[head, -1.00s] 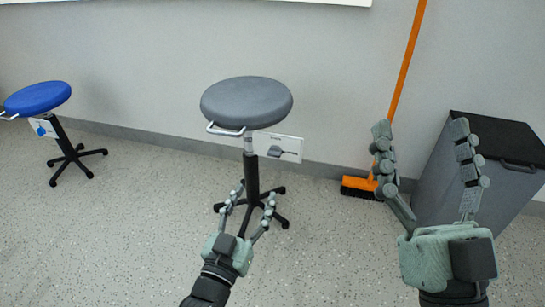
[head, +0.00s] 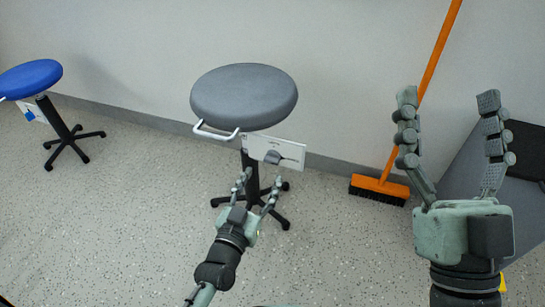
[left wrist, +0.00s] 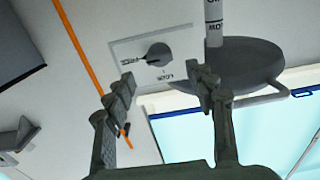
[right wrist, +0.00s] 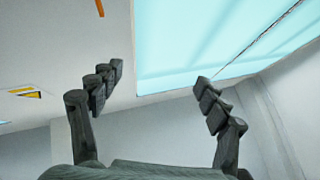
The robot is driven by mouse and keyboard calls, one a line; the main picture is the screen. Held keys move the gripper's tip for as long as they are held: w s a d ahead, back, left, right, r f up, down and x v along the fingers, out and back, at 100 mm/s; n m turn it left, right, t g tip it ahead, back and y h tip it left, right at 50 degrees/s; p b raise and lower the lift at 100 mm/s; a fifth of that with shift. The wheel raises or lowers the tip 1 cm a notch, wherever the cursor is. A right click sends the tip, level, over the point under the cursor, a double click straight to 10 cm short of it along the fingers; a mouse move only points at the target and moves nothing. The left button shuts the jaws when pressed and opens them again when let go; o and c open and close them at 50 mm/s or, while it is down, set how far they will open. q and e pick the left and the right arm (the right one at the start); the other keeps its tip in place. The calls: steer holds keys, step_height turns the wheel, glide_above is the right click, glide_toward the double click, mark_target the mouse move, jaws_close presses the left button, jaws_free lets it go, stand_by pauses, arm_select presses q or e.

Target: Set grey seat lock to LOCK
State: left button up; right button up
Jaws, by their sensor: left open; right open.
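The grey stool (head: 244,97) stands in the middle of the head view. A white plate (head: 290,151) under its seat carries a dark rotary knob (head: 272,157) with a pointer. In the left wrist view the knob (left wrist: 159,55) sits on its labelled plate (left wrist: 183,41), its pointer towards the label at the picture's left; the lettering is too small to read surely. My left gripper (head: 257,190) is open and empty, below the plate and apart from it; its fingers also show in the left wrist view (left wrist: 163,95). My right gripper (head: 447,105) is open and empty at the right.
A blue stool (head: 30,78) stands at the far left. An orange broom (head: 380,187) leans on the wall behind my right gripper. A grey bin (head: 470,180) with a dark lid stands at the right. The floor left of the grey stool is clear.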

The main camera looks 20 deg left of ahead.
mark_target(270, 161)
arm_select(q)
steer(key=w, duration=0.6)
steer(key=shift+d+b, duration=0.1)
steer(key=shift+b, duration=0.3)
arm_select(e)
steer(key=shift+s+d+r+t, duration=0.45)
steer(key=shift+s+r+t, duration=0.25)
steer(key=shift+s+t, duration=0.1)
arm_select(q)
steer(key=c, duration=1.2)
steer(key=shift+o, duration=0.2)
arm_select(e)
steer(key=shift+w, duration=0.1)
